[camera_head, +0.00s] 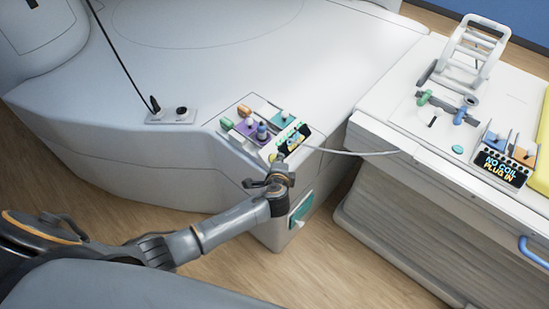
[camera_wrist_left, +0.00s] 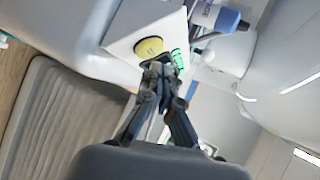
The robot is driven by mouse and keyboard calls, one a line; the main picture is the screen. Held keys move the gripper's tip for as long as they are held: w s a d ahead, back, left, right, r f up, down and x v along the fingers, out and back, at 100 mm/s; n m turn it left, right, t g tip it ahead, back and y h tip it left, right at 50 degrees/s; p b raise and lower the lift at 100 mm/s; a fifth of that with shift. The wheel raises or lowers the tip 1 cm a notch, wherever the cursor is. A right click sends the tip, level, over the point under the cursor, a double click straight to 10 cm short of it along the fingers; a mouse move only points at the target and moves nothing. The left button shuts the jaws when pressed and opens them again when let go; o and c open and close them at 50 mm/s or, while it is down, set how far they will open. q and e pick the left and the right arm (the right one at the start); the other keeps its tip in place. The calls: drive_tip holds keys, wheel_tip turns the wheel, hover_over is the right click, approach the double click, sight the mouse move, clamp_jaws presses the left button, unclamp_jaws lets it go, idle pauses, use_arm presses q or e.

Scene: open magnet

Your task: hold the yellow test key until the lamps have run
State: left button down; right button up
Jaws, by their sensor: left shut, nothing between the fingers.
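The yellow test key (camera_wrist_left: 148,47) is a round yellow button on a white face in the left wrist view. My left gripper (camera_wrist_left: 160,62) is shut and empty, its fingertips at the lower right edge of the key; I cannot tell whether they press it. In the head view my left gripper (camera_head: 279,161) is at the front of the magnet's control panel and mostly hides the key. A small dark display (camera_head: 292,138) with lit coloured marks sits just behind it. Bright green (camera_wrist_left: 178,60) shows beside the fingertips in the wrist view. My right gripper is not in view.
The panel carries coloured levers and knobs (camera_head: 262,131). A grey cable (camera_head: 350,152) runs right to a white table (camera_head: 405,140), whose display (camera_head: 498,168) reads "NO COIL PLUG IN". A socket plate (camera_head: 171,116) is at left. Wooden floor (camera_head: 290,275) is clear below.

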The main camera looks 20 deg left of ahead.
use_arm(q)
drive_tip(key=d+r+p, duration=0.1)
drive_tip(key=s+d+r+p, duration=0.1)
drive_tip(key=d+r+p, duration=0.1)
drive_tip(key=shift+s+d+r, duration=0.1)
drive_tip(key=shift+d+r, duration=0.05)
drive_tip(key=shift+r, duration=0.15)
idle(0.5)
